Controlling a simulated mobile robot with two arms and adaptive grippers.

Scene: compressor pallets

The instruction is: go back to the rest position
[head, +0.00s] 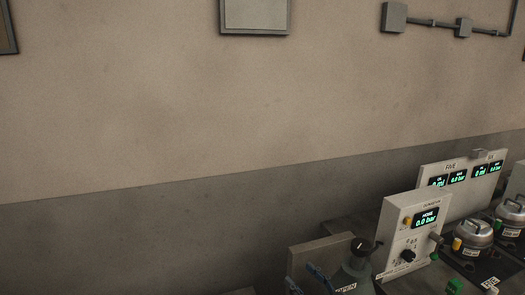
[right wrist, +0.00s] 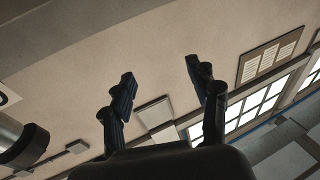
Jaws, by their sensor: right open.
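My right gripper (head: 301,276) shows at the bottom edge of the head view, with only its blue-black fingertips in the picture. In the right wrist view its two fingers (right wrist: 158,80) stand well apart with nothing between them, so it is open and empty. My left gripper is in neither view.
At the lower right stand a control panel (head: 408,232) reading 0.0 bar, a wider display panel (head: 462,180) and metal pots (head: 472,231). A grey fitting with a black knob (head: 360,247) is just right of my gripper. Bare wall (head: 150,120) fills the left.

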